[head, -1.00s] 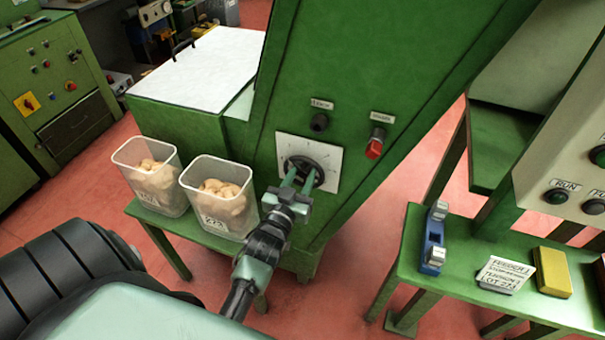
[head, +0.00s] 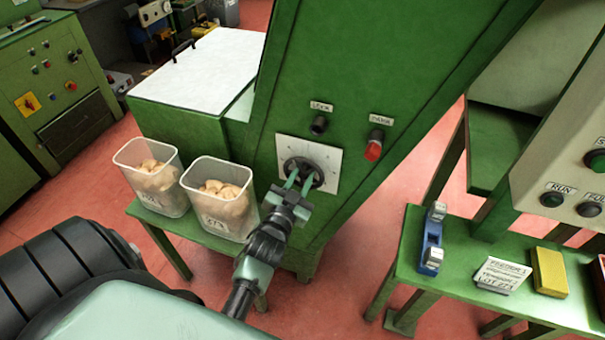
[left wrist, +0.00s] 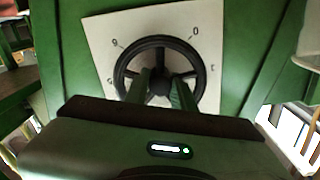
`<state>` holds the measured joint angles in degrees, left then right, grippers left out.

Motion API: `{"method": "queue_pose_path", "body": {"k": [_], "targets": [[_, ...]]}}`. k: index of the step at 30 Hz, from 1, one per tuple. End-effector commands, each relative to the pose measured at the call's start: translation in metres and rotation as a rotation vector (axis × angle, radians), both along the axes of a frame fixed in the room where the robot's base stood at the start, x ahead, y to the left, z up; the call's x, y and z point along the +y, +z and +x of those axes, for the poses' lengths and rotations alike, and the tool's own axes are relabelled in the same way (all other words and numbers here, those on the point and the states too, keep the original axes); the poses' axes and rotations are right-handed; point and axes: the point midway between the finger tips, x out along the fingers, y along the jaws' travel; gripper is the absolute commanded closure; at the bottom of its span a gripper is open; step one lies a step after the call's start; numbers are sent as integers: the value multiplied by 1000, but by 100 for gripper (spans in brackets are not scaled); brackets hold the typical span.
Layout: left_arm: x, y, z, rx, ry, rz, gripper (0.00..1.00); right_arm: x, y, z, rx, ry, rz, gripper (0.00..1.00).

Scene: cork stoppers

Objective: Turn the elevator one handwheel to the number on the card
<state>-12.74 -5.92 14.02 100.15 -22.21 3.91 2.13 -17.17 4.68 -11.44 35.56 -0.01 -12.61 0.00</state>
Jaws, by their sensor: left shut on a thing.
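The black handwheel (head: 303,170) sits on a white square dial plate (head: 329,157) on the slanted green elevator housing (head: 365,70). In the left wrist view the handwheel (left wrist: 160,50) has a round rim and spokes, with a few numerals around it on the plate (left wrist: 103,28). My left gripper (head: 298,182) is shut on the handwheel, its fingers reaching inside the rim; the fingertips also show in the left wrist view (left wrist: 166,85). A white card (head: 502,274) stands on the green bench at right; its print is too small to read surely. My right gripper is not in view.
Two clear bins of corks (head: 160,200) (head: 226,228) stand left of my arm. A blue tape dispenser (head: 432,248) and a yellow block (head: 549,272) flank the card.

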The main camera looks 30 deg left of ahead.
Motion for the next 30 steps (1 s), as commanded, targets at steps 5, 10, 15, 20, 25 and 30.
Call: {"method": "queue_pose_path", "body": {"k": [5,10,15,20,25,30], "targets": [[0,0,0,37,1,145,100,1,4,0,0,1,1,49],[0,0,0,67,1,270,100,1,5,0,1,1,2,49],[0,0,0,89,0,366,100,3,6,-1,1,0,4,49],[0,0,0,104,0,428,100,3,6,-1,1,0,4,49],[0,0,0,111,0,460,100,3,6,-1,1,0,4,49],[0,0,0,114,0,468,100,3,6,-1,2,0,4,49]]}}
